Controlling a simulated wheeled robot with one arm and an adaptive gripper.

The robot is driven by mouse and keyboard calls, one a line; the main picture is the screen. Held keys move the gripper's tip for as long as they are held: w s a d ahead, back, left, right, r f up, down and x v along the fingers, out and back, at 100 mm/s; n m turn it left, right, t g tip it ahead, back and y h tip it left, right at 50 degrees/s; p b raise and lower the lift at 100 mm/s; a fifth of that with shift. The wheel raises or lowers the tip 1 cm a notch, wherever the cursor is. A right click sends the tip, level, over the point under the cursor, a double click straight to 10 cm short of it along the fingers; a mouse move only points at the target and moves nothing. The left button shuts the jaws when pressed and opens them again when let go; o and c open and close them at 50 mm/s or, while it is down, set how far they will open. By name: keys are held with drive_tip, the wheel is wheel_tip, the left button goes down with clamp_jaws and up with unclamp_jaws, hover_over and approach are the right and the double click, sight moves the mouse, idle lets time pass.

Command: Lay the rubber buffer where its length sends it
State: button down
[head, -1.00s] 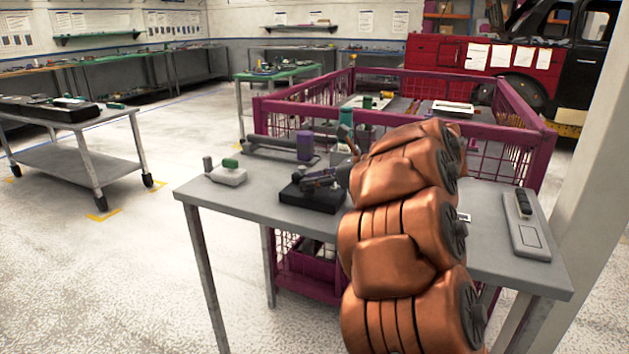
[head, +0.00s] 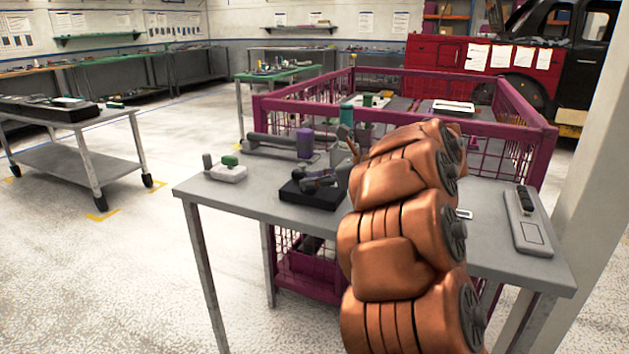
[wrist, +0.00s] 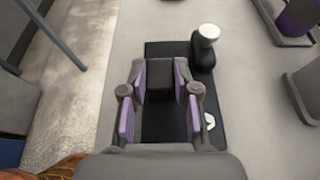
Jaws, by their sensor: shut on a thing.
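My gripper (head: 318,181) is low over a black base (head: 308,199) on the grey table, left of my copper-coloured arm. In the wrist view, my gripper (wrist: 165,85) has purple-padded fingers closed around a dark block (wrist: 182,72), which I take to be the rubber buffer. The black base (wrist: 158,48) lies under it, with a black post with a pale top (wrist: 207,40) at its far right corner. The dark block blends with the base, so its full length and whether it touches the base cannot be told.
A pale stand with a green block (head: 229,161) is at the table's left. A grey board with black pieces (head: 527,222) lies at the right. A magenta mesh cage (head: 400,75) is behind the grey table (head: 235,195).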

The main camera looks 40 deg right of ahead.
drive_tip(key=c, duration=0.8)
unclamp_jaws()
drive_tip(key=shift+s, duration=0.1)
drive_tip(key=v, duration=1.2)
